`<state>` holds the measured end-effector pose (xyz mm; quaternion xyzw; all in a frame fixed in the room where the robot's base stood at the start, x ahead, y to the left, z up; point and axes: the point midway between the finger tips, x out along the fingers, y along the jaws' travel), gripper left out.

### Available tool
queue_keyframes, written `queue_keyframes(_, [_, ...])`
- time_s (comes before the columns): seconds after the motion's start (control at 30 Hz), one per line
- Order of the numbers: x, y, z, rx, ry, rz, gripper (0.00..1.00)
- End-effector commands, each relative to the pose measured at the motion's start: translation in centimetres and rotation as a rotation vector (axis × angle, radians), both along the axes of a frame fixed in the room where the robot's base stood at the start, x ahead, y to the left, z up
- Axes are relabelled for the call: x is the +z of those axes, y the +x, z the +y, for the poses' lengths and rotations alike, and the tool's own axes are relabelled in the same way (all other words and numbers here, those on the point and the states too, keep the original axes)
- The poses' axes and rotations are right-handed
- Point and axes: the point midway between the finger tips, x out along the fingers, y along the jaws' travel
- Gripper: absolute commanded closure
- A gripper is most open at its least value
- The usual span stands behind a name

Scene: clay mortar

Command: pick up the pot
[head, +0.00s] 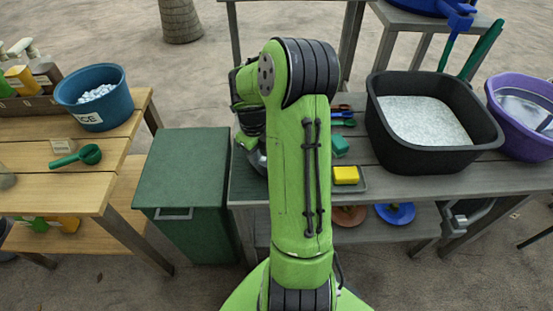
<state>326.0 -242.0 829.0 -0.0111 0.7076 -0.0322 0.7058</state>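No thing that I can clearly tell to be the pot shows in the head view. My green arm rises through the middle and covers part of the grey work table (440,170). Beside the arm's left edge a small dark and grey part of my wrist end shows above the table's left end. The fingers of my gripper are hidden behind the arm, so I cannot see whether they hold anything. A reddish-brown round item (349,216) and a blue round item (395,214) lie on the lower shelf, partly hidden.
A black basin (379,130) with pale contents and a purple tub (500,123) stand on the table's right. A yellow sponge (345,175) lies near the arm. A green bin (182,170) stands left, beside a wooden table (60,190) with a blue bucket (72,97).

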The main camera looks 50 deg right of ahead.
Motion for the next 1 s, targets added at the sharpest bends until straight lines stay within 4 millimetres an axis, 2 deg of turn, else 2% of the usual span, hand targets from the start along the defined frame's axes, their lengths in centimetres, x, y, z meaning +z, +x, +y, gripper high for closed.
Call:
queue_keyframes(0.03, [-1.0,0.0,0.0,0.0,0.001,0.001,0.65])
queue_keyframes(0.23, [-2.9,0.1,-0.2,0.001,0.002,0.0,0.65])
queue_keyframes(0.43, [-6.6,0.2,-0.5,0.001,0.002,0.0,0.65])
queue_keyframes(0.63, [-6.6,0.3,-0.6,0.001,-0.001,-0.002,0.65])
queue_keyframes(0.67, [-6.6,0.3,-0.6,0.001,-0.001,-0.002,0.67])
queue_keyframes(0.87, [-6.6,0.2,-0.6,0.001,-0.001,-0.001,0.97])
queue_keyframes(0.9, [-6.6,0.2,-0.6,0.001,-0.001,-0.001,1.0])
queue_keyframes(1.0, [-6.6,0.2,-0.6,0.001,-0.001,-0.001,1.0])
